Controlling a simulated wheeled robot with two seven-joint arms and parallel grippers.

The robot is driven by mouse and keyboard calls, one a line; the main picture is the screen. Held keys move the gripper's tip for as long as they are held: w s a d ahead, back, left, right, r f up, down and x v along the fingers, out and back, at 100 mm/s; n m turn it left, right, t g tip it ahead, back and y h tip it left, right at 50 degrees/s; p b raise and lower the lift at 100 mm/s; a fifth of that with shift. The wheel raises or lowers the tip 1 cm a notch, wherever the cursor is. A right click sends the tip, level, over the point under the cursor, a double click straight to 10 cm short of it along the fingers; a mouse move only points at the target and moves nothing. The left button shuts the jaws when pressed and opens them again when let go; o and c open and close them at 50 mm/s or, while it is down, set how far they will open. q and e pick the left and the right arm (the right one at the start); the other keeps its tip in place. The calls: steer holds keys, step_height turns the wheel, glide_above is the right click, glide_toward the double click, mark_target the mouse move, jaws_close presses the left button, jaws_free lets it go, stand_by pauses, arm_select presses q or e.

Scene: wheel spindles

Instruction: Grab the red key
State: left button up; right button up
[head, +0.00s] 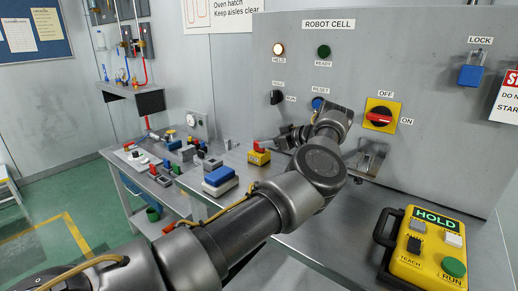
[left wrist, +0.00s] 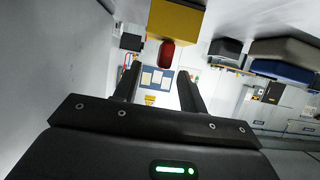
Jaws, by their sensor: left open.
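The red key (head: 261,145) stands on top of a small yellow block (head: 259,159) on the bench, left of the robot cell panel. In the left wrist view, which is turned over, the red key (left wrist: 166,55) hangs below the yellow block (left wrist: 174,22). My left gripper (head: 275,142) is right beside the key in the head view. In the left wrist view its two fingers (left wrist: 159,75) are apart, with the key just beyond the tips and roughly between them. I cannot tell whether they touch it. My right gripper is not in view.
A blue-and-grey block (head: 220,180) sits left of my forearm on the bench. The panel (head: 350,60) rises close behind my wrist, with a red-and-yellow switch (head: 380,115) and a metal bracket (head: 368,160). A yellow pendant (head: 430,250) lies at the right.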

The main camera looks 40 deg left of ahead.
mark_target(259, 151)
arm_select(q)
steer(key=x, duration=0.5)
steer(key=shift+s+a+r+p, duration=0.15)
steer(key=shift+s+p, duration=0.1)
steer(key=shift+p, duration=0.15)
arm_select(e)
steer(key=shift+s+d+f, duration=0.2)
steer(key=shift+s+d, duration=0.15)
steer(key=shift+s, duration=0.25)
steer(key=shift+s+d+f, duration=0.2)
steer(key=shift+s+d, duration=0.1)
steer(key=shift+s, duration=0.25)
arm_select(q)
jaws_close()
